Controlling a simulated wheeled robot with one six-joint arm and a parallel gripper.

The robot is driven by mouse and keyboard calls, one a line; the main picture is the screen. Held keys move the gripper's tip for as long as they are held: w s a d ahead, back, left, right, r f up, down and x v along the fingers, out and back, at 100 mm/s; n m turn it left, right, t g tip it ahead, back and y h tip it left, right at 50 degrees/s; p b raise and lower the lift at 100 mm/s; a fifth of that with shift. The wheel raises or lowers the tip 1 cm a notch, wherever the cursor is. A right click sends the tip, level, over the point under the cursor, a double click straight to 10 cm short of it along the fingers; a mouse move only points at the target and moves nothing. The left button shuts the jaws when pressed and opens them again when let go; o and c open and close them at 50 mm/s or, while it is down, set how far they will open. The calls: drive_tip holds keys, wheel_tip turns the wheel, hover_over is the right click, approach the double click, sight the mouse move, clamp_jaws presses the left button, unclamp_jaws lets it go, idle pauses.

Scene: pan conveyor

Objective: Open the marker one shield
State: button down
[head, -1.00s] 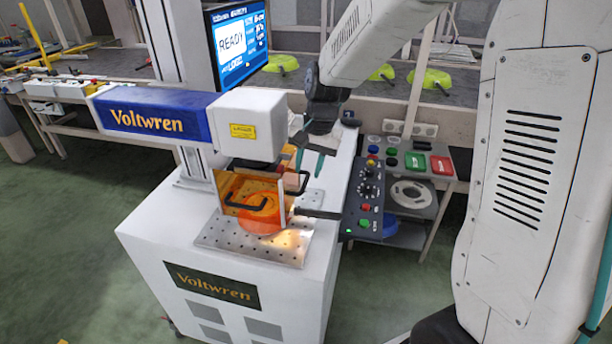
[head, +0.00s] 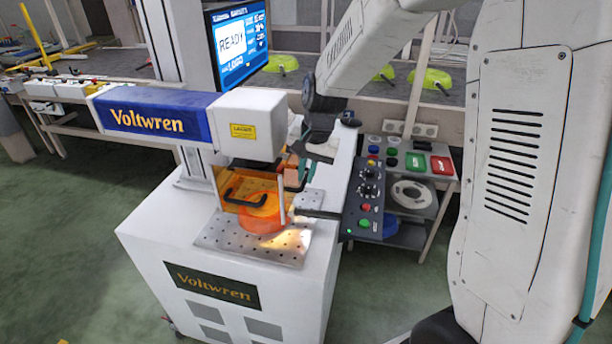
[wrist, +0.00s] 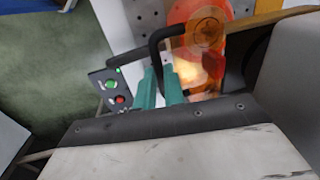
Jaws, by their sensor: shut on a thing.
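The laser marker (head: 150,118) has a blue and white "Voltwren" head over its perforated plate. Its orange see-through shield (head: 250,188) hangs under the head around the work area, with a black handle (head: 245,197) on the near side. A second black handle shows on its right side. In the wrist view, the teal fingers of my gripper (wrist: 160,78) are closed about a black bar handle (wrist: 155,52), with the orange shield (wrist: 222,15) just beyond. In the head view the fingertips are mostly hidden at the shield's right side.
A control panel (head: 365,200) with knobs and buttons stands close to the right of the plate. The monitor (head: 237,45) reads READY. A shelf with a white ring (head: 411,194) is farther right, and a bench with green pans (head: 430,80) lies behind.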

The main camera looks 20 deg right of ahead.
wheel_tip(320, 180, up, 12)
drive_tip(key=shift+f, duration=0.15)
drive_tip(key=c, duration=1.5)
unclamp_jaws()
drive_tip(key=r, duration=0.5)
drive_tip(key=d+r, duration=0.1)
drive_tip(key=r, duration=0.1)
drive_tip(key=shift+s+r, duration=0.3)
